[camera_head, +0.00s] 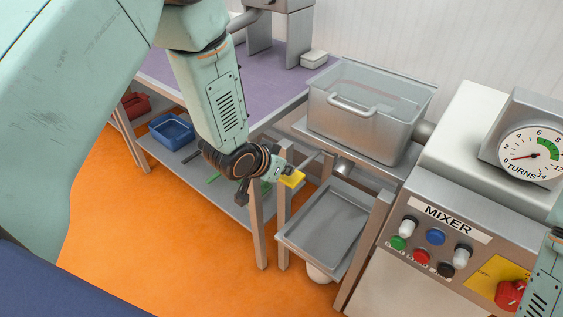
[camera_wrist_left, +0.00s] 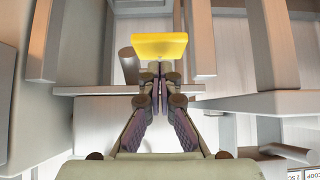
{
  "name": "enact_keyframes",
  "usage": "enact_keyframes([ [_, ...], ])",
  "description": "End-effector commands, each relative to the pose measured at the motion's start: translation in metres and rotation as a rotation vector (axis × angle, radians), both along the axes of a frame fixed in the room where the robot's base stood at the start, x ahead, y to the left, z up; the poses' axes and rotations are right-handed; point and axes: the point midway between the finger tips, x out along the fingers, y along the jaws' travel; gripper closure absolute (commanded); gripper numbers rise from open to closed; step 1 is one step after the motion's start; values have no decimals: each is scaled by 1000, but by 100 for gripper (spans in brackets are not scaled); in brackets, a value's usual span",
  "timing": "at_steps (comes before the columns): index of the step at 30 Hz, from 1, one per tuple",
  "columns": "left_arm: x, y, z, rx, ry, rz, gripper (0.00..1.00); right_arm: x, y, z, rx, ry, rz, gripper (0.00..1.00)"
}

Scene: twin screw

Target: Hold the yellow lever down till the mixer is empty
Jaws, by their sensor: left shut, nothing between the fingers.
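The yellow lever (camera_head: 292,179) is at the front left of the mixer tub (camera_head: 352,127), beside my left gripper (camera_head: 283,172). In the left wrist view the yellow lever (camera_wrist_left: 160,46) lies just beyond the fingertips of my left gripper (camera_wrist_left: 158,76). The fingers are closed together with nothing between them. I cannot tell whether they touch the lever. The tub has a clear lid with a handle, and its contents cannot be made out. A grey metal tray (camera_head: 333,226) sits below the tub and looks bare. My right gripper is out of view.
The mixer panel (camera_head: 425,235) with buttons and a red knob (camera_head: 510,294) stands at the right, under a TURNS dial (camera_head: 531,152). A purple-topped bench (camera_head: 270,75) is behind, with a blue bin (camera_head: 172,132) on its lower shelf. The orange floor in front is clear.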

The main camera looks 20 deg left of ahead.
Motion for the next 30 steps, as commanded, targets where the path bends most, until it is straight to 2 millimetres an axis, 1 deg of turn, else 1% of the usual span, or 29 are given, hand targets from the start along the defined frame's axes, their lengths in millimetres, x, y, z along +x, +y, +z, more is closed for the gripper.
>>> enact_keyframes([
  [1, 0, 0, -6, 0, 1, 0, 100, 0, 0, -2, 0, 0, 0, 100],
  [4, 0, 0, -10, 1, 0, -1, 100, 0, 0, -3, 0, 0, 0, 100],
  [17, -1, 1, -13, -1, -4, 0, 100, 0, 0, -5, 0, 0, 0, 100],
  [20, -2, 1, -20, -12, -23, 1, 100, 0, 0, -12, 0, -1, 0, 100],
  [30, -6, 2, -50, -66, -175, 1, 100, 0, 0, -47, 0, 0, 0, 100],
])
